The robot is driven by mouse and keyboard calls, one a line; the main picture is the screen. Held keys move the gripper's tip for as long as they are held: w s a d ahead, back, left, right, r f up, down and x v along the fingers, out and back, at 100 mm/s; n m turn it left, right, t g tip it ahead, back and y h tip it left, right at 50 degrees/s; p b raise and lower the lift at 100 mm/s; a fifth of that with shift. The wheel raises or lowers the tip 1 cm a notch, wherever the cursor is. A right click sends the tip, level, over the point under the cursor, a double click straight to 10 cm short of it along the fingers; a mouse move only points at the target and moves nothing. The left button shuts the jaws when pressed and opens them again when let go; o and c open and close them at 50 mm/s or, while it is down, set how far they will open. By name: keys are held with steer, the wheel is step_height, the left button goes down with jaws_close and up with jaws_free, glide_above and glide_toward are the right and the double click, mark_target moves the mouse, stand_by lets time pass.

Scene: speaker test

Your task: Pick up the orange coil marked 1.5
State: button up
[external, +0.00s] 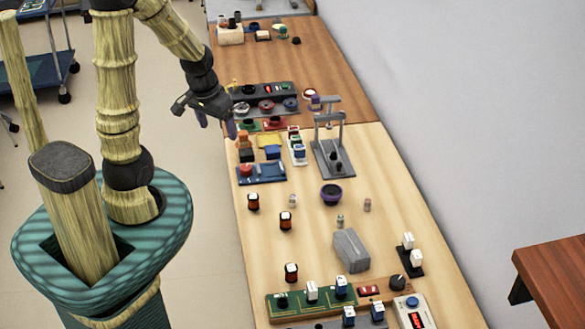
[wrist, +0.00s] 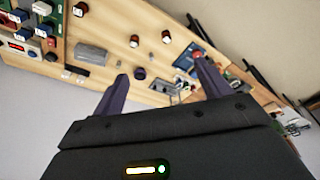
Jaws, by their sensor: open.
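Several small coils stand on the light wood bench. No marking is readable, so I cannot tell which says 1.5. My gripper (external: 217,125) is open and empty, above the bench's left edge, apart from the coils; its fingers (wrist: 160,70) show in the wrist view.
A grey block (external: 350,251), a dark purple ring (external: 331,194) and small cylinders stand near the coils. A grey press-like stand (external: 332,150) and a blue tray (external: 262,173) lie farther back. Bare wood surrounds the coils.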

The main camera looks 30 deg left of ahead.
steer(key=c, duration=0.3)
steer(key=shift+c, duration=0.2)
steer(key=w+a+f+m+g+b, duration=0.1)
steer(key=w+f+m+b, duration=0.4)
steer(key=w+f+b, duration=1)
step_height(320, 180, down, 4)
steer(key=shift+w+r+m+g+b, duration=0.2)
steer(key=shift+w+m+g+b, duration=0.15)
steer(key=shift+g+b, duration=0.5)
